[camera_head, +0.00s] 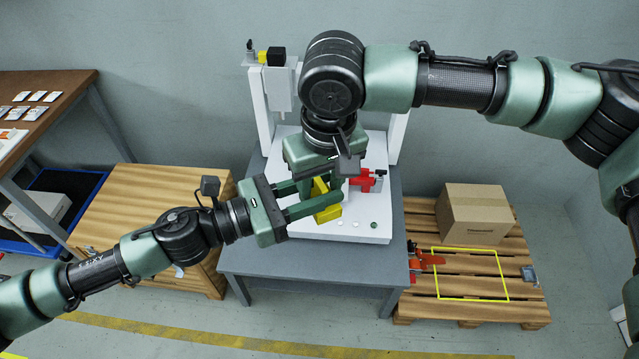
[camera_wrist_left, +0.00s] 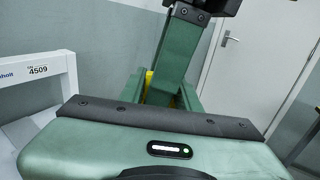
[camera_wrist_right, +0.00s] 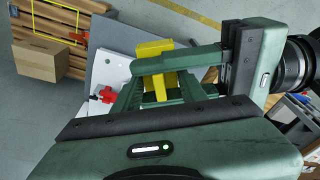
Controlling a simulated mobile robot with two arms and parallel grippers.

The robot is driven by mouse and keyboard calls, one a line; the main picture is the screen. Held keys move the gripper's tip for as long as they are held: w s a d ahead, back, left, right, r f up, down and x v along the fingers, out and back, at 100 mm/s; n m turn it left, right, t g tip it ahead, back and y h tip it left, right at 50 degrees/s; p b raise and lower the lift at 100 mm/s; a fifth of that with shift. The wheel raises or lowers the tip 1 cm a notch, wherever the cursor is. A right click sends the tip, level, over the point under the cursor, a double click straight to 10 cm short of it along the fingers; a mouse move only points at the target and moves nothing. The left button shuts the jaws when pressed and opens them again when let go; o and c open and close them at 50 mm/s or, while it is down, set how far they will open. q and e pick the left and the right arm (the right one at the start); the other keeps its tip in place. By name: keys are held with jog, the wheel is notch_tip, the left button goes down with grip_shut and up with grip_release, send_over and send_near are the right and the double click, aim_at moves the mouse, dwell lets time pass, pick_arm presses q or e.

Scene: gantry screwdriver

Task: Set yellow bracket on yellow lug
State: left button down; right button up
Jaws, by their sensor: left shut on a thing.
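The yellow bracket (camera_head: 329,213) is over the front of the white board on the grey table, partly covered by both grippers. It also shows in the right wrist view (camera_wrist_right: 154,50). My left gripper (camera_head: 318,198) reaches in from the left and is shut on the bracket. My right gripper (camera_head: 323,187) points down from above, its fingers apart on either side of a yellow part of the bracket. Whether they touch it is unclear. I cannot make out a separate yellow lug on the board; the grippers cover that area.
A red clamp-like part (camera_head: 364,181) is on the white board (camera_head: 300,229), close right of the grippers. A white gantry (camera_head: 282,88) rises behind. A cardboard box (camera_head: 476,215) stands on the right pallet, near a yellow outlined square. A wooden crate (camera_head: 150,190) is at left.

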pick_arm(q)
jog(key=c, duration=0.9)
grip_release()
